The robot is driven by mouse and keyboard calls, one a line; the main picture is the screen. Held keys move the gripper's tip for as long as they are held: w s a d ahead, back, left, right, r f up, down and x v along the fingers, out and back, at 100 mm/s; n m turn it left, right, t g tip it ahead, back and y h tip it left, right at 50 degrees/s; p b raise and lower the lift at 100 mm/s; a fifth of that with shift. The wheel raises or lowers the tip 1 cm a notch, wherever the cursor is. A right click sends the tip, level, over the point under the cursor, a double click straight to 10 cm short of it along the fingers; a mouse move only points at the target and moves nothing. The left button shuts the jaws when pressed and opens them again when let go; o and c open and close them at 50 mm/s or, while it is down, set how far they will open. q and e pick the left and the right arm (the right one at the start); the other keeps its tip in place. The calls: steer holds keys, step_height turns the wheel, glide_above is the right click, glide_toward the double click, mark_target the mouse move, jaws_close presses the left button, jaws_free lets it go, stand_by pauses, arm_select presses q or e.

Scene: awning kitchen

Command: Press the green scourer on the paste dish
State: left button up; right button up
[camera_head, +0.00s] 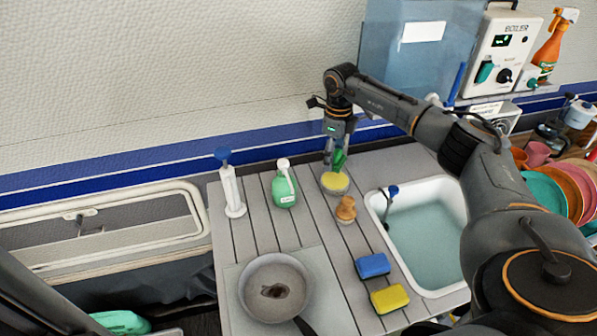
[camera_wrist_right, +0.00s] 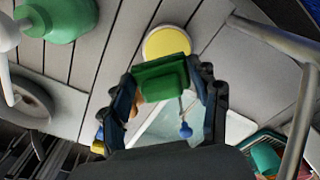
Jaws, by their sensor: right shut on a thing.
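My right gripper (camera_head: 337,151) is shut on the green scourer (camera_head: 340,160), with a finger on each side of it. The scourer also shows between the fingers in the right wrist view (camera_wrist_right: 160,78). The paste dish (camera_head: 335,190) is a small round dish with yellow paste, standing on the grey slatted worktop just below the scourer. In the right wrist view the dish (camera_wrist_right: 167,41) lies just beyond the scourer, which overlaps its near edge. I cannot tell whether scourer and paste touch. My left gripper is not in view.
A green soap bottle (camera_head: 284,188) and a white blue-topped dispenser (camera_head: 231,190) stand left of the dish. A tan brush (camera_head: 346,208) stands in front of it, beside the sink (camera_head: 428,230). A frying pan (camera_head: 255,300), blue sponge (camera_head: 372,265) and yellow sponge (camera_head: 389,299) lie nearer.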

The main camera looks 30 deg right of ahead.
steer(key=shift+w+d, duration=0.25)
steer(key=shift+d, duration=0.25)
steer(key=shift+f, duration=0.15)
steer(key=b, duration=0.4)
glide_above(333, 179)
step_height(333, 179, down, 5)
steer(key=shift+r, duration=0.1)
steer(key=shift+w+f+b, duration=0.1)
steer(key=shift+f+b, duration=0.3)
steer(key=shift+b, duration=0.1)
steer(key=shift+f, duration=0.45)
stand_by(1.2)
